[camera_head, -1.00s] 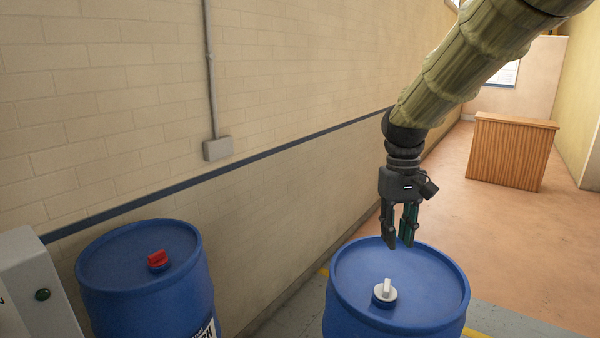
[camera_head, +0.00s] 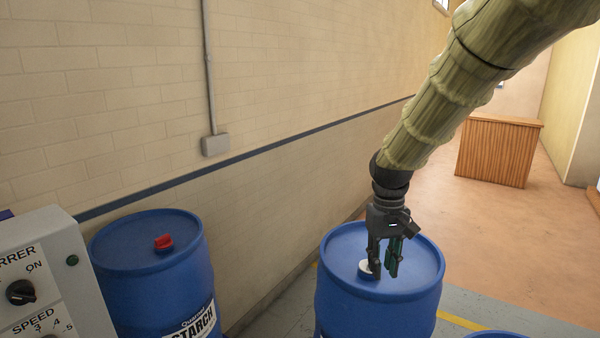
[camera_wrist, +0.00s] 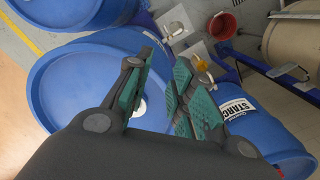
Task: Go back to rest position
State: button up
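My gripper (camera_head: 384,270) points down over the blue drum with the white cap (camera_head: 366,267) in the head view. Its fingers partly cover that cap. In the wrist view the two green-padded fingers (camera_wrist: 158,95) stand apart with a gap between them, and nothing is held. Part of the white cap (camera_wrist: 140,107) shows behind the left finger. The drum (camera_head: 338,292) stands upright on the floor below my gripper.
A second blue drum (camera_head: 135,240) with a red cap (camera_head: 163,242) stands left by the brick wall. A control box (camera_head: 50,262) is at the left edge. A wooden desk (camera_head: 498,152) stands at the back right, with open floor before it. The wrist view shows a red bucket (camera_wrist: 222,25).

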jog(key=s+d+f, duration=0.1)
jog(key=s+f, duration=0.4)
jog(key=f, duration=0.7)
jog(key=s+f+m, duration=0.1)
jog(key=s+f, duration=0.4)
jog(key=f, duration=0.6)
jog(key=s+d+f, duration=0.1)
jog(key=s+f, duration=0.4)
jog(key=f, duration=0.7)
jog(key=s+d+f, duration=0.1)
jog(key=s+f, duration=0.3)
jog(key=s, duration=0.4)
jog(key=s+f+m, duration=0.1)
jog(key=s+f, duration=0.3)
jog(key=s, duration=0.4)
jog(key=s+d+f, duration=0.1)
jog(key=s+f, duration=0.4)
jog(key=s, duration=0.3)
notch_tip(320, 180, down, 15)
jog(key=b, duration=1.5)
jog(key=shift+w+r+t, duration=0.15)
jog(key=shift+w+t, duration=0.25)
jog(key=shift+w, duration=0.05)
